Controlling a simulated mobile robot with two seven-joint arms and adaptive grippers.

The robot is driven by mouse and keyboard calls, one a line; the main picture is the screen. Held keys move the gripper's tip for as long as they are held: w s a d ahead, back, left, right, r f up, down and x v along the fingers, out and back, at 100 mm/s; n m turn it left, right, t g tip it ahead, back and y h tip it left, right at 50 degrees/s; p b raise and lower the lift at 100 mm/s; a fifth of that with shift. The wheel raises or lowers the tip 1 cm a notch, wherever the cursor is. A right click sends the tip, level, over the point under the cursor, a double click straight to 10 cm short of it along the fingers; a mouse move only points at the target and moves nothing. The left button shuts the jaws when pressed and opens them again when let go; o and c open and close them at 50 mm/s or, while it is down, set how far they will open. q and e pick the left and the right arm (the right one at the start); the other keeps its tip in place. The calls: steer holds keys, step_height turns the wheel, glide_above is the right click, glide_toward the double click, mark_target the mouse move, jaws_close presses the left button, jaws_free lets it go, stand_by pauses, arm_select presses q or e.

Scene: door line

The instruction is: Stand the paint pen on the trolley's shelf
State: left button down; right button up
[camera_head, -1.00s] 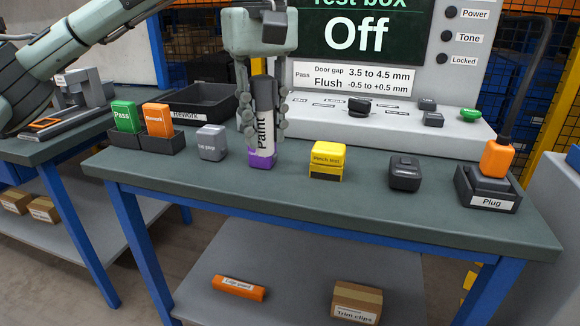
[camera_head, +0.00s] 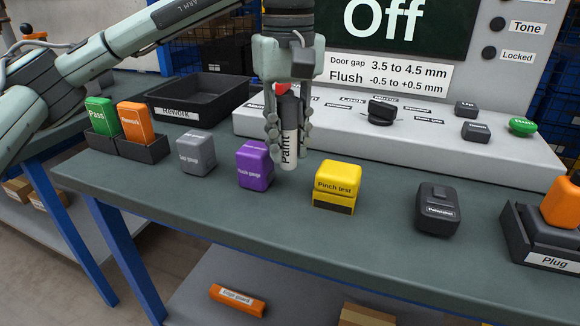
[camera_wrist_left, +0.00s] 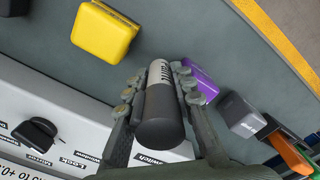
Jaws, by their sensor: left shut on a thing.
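The paint pen (camera_head: 289,150) is upright, with a white body lettered "Paint" and a dark upper end. My left gripper (camera_head: 288,136) is shut on it, with a finger on either side. In the left wrist view the pen (camera_wrist_left: 159,76) sits between the fingers, its dark end towards the camera. Its lower end is just behind and right of the purple flush gauge (camera_head: 255,165); I cannot tell whether it touches the bench top. The grey lower shelf (camera_head: 200,292) under the blue-legged bench shows only partly. My right gripper is not in view.
A yellow pinch test block (camera_head: 337,184), a dark block (camera_head: 438,208) and a grey gap gauge (camera_head: 196,153) stand on the bench top. The test box (camera_head: 400,148) is behind. On the lower shelf lie an orange edge guard (camera_head: 238,300) and a box (camera_head: 366,316).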

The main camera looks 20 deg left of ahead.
mark_target(289, 167)
arm_select(q)
steer(key=shift+f, duration=2.25)
steer(key=shift+f, duration=0.2)
steer(key=c, duration=1.6)
jaws_free()
steer(key=shift+o, duration=0.2)
steer(key=shift+r, duration=0.1)
